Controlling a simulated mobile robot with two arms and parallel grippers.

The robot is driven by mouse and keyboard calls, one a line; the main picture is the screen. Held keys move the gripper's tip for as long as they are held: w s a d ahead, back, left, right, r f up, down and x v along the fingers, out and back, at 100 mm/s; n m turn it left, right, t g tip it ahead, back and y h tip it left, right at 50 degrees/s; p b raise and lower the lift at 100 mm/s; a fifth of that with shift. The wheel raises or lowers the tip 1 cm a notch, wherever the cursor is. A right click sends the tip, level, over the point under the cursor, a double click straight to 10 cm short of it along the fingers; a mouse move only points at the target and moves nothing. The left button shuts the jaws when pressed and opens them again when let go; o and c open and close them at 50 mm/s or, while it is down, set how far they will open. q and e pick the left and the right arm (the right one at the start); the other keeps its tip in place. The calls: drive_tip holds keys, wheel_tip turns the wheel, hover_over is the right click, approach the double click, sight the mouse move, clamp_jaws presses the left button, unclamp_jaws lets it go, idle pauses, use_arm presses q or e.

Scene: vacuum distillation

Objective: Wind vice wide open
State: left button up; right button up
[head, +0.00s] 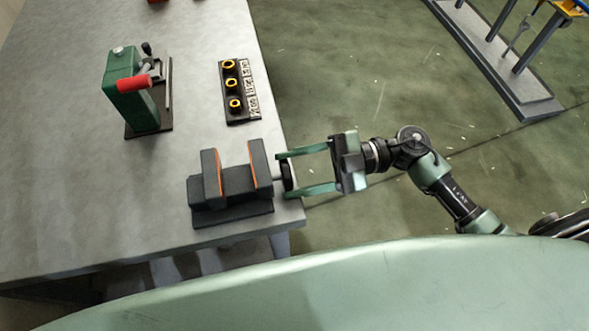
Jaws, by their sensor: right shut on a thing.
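The dark grey vice (232,190) sits at the near right corner of the grey table. Its two upright jaws stand apart with a clear gap, and their inner faces carry orange edging. My right gripper (283,174) comes in from the right at the table's edge. Its two green fingers are shut on the vice's dark handle (288,176), one finger on each side of it. My left gripper is not in view.
A green hand press (132,92) with a red handle stands at the back left of the table (60,170). A dark board (236,88) with several yellow-ringed sockets and labels lies behind the vice. A metal stand (500,60) is on the floor at the upper right.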

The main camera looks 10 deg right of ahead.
drive_tip(key=shift+n, duration=0.3)
drive_tip(key=o, duration=1.3)
